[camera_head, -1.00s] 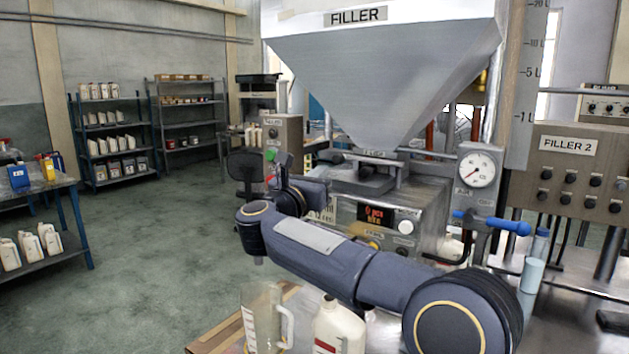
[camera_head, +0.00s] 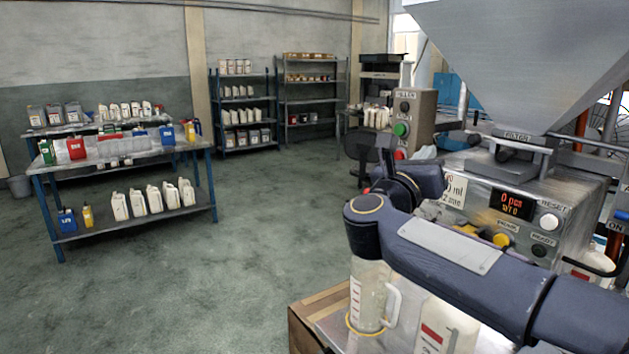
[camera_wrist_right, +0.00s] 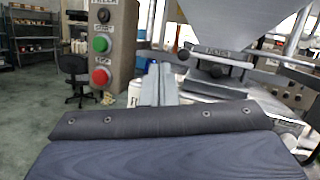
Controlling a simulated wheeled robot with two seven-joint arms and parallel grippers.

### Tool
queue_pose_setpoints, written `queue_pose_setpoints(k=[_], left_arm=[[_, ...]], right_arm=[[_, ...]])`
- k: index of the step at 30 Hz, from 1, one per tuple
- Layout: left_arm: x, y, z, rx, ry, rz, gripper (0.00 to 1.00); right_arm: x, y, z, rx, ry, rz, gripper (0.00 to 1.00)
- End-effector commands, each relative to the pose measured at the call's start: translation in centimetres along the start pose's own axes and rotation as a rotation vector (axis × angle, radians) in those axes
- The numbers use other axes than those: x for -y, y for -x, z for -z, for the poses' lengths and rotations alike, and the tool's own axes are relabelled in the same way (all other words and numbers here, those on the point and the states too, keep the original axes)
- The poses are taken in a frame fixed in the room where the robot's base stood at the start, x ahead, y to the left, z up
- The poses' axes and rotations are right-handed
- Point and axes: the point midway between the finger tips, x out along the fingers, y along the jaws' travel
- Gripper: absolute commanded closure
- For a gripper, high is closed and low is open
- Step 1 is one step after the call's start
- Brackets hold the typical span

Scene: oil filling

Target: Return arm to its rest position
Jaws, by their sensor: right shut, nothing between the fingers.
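My right arm comes in from the right in the head view, bent at an elbow over the front bench, with its far end pointing toward the filler. My right gripper (camera_wrist_right: 158,84) is shut and empty in the right wrist view, its pale fingers in front of the filler's lower part. In the head view the dark end of this arm partly covers the filler's front panel (camera_head: 530,200). My left gripper is not in view.
A clear measuring jug (camera_head: 368,285) and a white bottle (camera_head: 447,328) stand below my right arm. A control post with green and red buttons (camera_head: 412,120) stands beside the filler. A table of containers (camera_head: 128,155) is at left. The floor between is clear.

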Motion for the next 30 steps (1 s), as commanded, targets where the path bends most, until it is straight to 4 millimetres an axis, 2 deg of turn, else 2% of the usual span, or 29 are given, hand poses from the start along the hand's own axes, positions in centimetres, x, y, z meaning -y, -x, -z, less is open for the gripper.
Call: queue_pose_setpoints(k=[1, 4, 8, 11, 15, 21, 25, 27, 30], left_arm=[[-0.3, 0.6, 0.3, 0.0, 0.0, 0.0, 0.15], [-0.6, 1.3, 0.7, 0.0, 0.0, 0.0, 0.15], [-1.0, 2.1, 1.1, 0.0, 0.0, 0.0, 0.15], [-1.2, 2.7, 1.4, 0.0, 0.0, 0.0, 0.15], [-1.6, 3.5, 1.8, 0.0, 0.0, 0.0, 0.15], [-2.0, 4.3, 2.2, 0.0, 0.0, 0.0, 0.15], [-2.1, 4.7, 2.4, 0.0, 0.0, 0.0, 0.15], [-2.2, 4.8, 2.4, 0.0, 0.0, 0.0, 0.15], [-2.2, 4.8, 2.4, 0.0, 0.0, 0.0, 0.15]], right_arm=[[1.2, -0.6, -1.1, 0.054, 0.103, -0.074, 1.0], [2.0, 0.0, -1.9, 0.193, 0.382, -0.264, 1.0], [2.5, 3.6, -0.3, 0.39, 0.787, -0.511, 1.0], [3.3, 8.0, 3.0, 0.546, 1.102, -0.704, 1.0], [5.4, 15.8, 9.8, 0.77, 1.501, -0.994, 1.0], [10.0, 26.0, 19.0, 1.046, 1.849, -1.382, 1.0], [12.7, 30.6, 22.9, 1.179, 1.944, -1.578, 1.0], [13.7, 32.3, 24.1, 1.229, 1.965, -1.65, 1.0], [14.5, 33.5, 25.1, 1.268, 1.978, -1.707, 1.0]])
